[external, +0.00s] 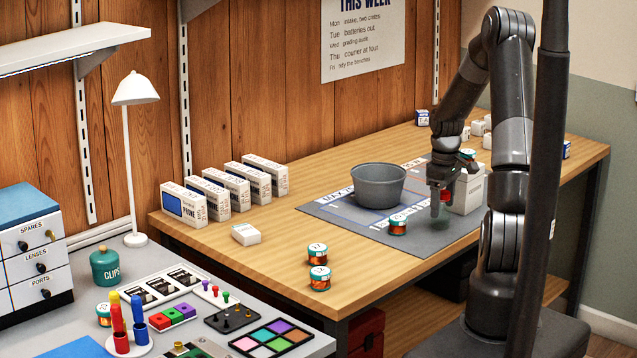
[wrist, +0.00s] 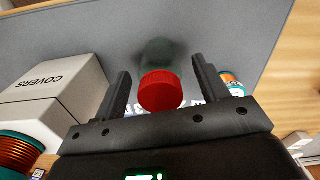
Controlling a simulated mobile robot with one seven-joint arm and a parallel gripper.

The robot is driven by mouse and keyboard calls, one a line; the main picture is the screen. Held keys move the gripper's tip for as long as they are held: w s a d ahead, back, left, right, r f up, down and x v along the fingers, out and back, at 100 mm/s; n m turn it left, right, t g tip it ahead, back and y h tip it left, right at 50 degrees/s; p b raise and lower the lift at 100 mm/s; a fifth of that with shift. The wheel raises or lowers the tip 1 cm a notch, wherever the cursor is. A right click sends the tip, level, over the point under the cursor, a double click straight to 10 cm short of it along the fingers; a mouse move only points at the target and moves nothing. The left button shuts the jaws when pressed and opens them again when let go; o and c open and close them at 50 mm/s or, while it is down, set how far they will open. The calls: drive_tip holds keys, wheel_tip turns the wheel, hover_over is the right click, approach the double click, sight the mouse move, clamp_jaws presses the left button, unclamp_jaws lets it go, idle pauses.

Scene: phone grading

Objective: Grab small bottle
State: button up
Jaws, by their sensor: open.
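The small bottle (wrist: 160,92) has a red cap and a clear, greenish body. In the wrist view it stands on the grey mat between my two fingers, cap toward the camera. My gripper (wrist: 160,78) is open around it, with a gap visible on each side. In the external view my gripper (external: 441,186) points down over the right part of the mat, and the bottle (external: 445,197) shows partly behind the fingers.
A white COVERS box (wrist: 62,82) stands close beside my gripper, with a teal-lidded jar (wrist: 22,150) on it. Another jar (external: 397,226) stands on the mat (external: 330,208) nearby. A grey bowl (external: 378,188) stands farther left. Two more jars stand near the table's front edge.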

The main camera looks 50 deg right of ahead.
drive_tip(key=shift+c, duration=0.5)
drive_tip(key=c, duration=1)
drive_tip(key=shift+r, duration=0.15)
